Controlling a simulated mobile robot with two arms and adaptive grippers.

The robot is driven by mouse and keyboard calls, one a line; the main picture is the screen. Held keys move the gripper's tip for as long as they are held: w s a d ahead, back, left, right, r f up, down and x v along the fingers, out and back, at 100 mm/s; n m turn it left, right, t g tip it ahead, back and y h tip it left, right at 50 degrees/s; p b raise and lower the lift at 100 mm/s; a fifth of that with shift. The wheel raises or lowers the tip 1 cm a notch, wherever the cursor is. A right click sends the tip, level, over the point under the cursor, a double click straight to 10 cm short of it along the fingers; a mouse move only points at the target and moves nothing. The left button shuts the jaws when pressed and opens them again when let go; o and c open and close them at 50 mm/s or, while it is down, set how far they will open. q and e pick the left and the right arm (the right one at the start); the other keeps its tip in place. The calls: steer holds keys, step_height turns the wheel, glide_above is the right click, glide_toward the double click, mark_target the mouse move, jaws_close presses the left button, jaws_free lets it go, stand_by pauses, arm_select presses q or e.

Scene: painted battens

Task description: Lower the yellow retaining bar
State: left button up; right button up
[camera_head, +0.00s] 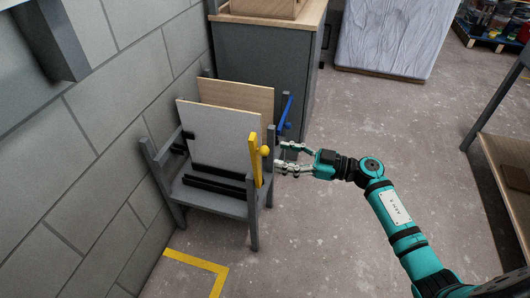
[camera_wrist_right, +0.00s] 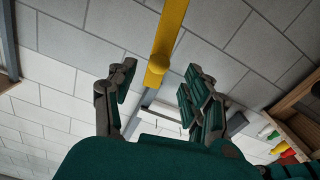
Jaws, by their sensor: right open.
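The yellow retaining bar (camera_head: 254,162) stands raised, nearly upright, at the front right corner of a grey rack (camera_head: 215,196). A round yellow knob (camera_head: 264,150) sticks out from its side. My right gripper (camera_head: 280,157) is open just right of the bar, its fingers pointing at it. In the right wrist view the yellow bar (camera_wrist_right: 168,38) runs down from the top edge into the space between the open fingers (camera_wrist_right: 158,82). I cannot tell whether they touch it. My left gripper is out of view.
The rack holds a pale grey panel (camera_head: 219,135) and a wooden panel (camera_head: 240,96). A blue bar (camera_head: 285,114) stands tilted behind the yellow one. A block wall (camera_head: 90,190) borders the left, a grey cabinet (camera_head: 262,65) stands behind. Floor (camera_head: 345,230) in front is clear.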

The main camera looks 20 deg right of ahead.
mark_target(265, 152)
steer(key=x, duration=0.5)
steer(key=shift+w+a, duration=0.2)
steer(key=shift+a, duration=0.1)
steer(key=shift+w+a, duration=0.1)
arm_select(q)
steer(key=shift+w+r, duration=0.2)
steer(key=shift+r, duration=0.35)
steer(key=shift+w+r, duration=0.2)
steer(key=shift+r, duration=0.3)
arm_select(e)
steer(key=shift+c, duration=0.4)
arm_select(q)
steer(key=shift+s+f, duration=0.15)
arm_select(e)
jaws_close()
